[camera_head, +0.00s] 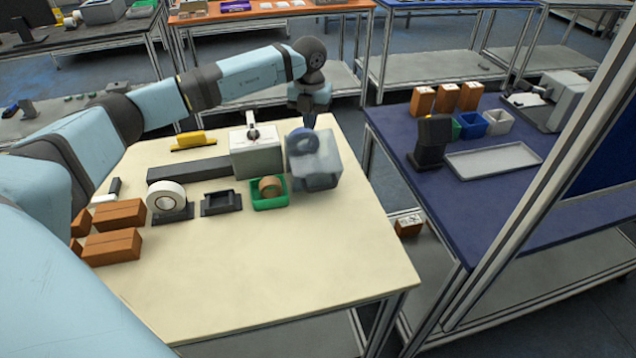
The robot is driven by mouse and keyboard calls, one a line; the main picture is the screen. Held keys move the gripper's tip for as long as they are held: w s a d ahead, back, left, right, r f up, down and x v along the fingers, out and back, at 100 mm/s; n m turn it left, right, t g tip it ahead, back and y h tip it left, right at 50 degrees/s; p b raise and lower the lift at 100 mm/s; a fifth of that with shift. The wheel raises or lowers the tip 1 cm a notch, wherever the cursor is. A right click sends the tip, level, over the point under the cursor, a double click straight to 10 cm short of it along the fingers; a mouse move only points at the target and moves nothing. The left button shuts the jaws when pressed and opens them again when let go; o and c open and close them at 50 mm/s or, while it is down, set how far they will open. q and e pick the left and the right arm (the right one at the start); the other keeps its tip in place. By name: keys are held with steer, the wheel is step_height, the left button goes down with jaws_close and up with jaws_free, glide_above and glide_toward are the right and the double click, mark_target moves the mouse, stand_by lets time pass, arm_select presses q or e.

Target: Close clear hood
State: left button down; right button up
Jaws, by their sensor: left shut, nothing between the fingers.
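The clear hood (318,165) is a translucent, greyish box shape at the right side of the white machine (256,155) on the cream table. A dark blue roll (302,142) shows at the hood's upper left. The hood looks swung out to the right, not lying over the white machine; its hinge is not clear. My left gripper (309,121) points down just behind the hood's top edge. It is shut and empty. I cannot tell whether it touches the hood. My right gripper is not in view.
A white tape roll (167,200), a black stand (221,203) and brown boxes (112,247) are further left. The front of the cream table (270,280) is clear. A blue table (480,205) stands to the right.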

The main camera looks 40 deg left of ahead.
arm_select(q)
steer(key=shift+w+a+f+b, duration=0.2)
steer(key=shift+w+a+b, duration=0.1)
steer(key=shift+w+a, duration=1.45)
steer(key=shift+w+a+f+b, duration=0.2)
steer(key=shift+w+a+b, duration=0.1)
steer(key=shift+w+a, duration=1.4)
steer(key=shift+s+a, duration=0.25)
steer(key=shift+s, duration=0.05)
steer(key=shift+r, duration=0.1)
step_height(320, 180, up, 5)
steer(key=p, duration=0.3)
steer(key=shift+p, duration=0.3)
